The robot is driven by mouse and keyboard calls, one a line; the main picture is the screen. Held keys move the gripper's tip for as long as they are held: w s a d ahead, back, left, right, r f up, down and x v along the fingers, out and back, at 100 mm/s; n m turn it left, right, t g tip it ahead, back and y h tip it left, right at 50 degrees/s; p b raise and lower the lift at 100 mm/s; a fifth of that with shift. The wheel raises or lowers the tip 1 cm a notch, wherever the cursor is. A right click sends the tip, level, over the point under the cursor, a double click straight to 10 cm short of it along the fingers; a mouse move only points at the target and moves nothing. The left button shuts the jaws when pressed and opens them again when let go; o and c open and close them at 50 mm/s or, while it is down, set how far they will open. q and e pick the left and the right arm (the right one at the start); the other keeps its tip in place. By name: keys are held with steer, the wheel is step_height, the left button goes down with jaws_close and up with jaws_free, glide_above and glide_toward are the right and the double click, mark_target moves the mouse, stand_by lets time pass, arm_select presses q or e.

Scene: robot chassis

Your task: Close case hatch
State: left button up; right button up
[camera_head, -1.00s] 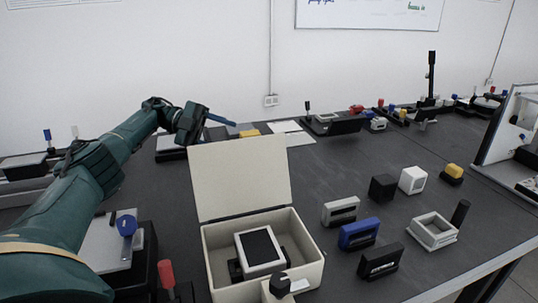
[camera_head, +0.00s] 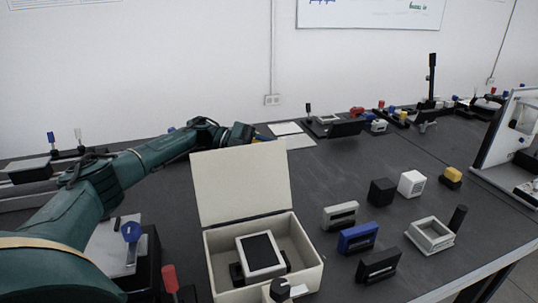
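A cream case (camera_head: 213,268) stands at the front middle of the table. Its hatch (camera_head: 240,186) is up, roughly upright at the back edge of the case. A white and black device (camera_head: 262,254) lies inside the case. My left arm reaches in from the left, and its end (camera_head: 243,133) is behind the raised hatch, near its top edge. The hatch hides much of that end, and the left gripper's fingers do not show. My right gripper is not in view.
Right of the case stand a white block (camera_head: 340,215), a blue block (camera_head: 358,237) and a black block (camera_head: 379,265). Black (camera_head: 382,192) and white cubes (camera_head: 412,183) and an open white frame (camera_head: 430,236) lie farther right.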

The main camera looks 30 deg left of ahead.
arm_select(q)
steer(key=shift+c, duration=0.4)
jaws_close()
steer(key=shift+r, duration=0.1)
